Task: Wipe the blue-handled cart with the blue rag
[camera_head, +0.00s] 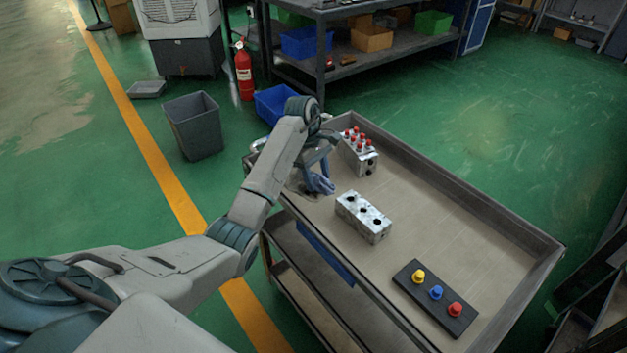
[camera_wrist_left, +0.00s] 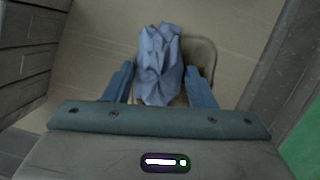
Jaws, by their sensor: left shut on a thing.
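The cart (camera_head: 479,193) has a beige top tray with a raised grey rim, and a blue strip shows on its near side. My left gripper (camera_head: 316,178) is over the far left part of the tray. It is shut on the blue rag (camera_head: 320,184), which hangs crumpled between the fingers. In the left wrist view the rag (camera_wrist_left: 160,62) bunches between the two blue fingers, low over the tray surface. I cannot tell whether the rag touches the tray. My right gripper is not in view.
A silver block with red caps (camera_head: 360,152) stands beside the left gripper. A silver block with dark holes (camera_head: 363,217) is mid-tray. A black panel with coloured buttons (camera_head: 435,297) lies near the front.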

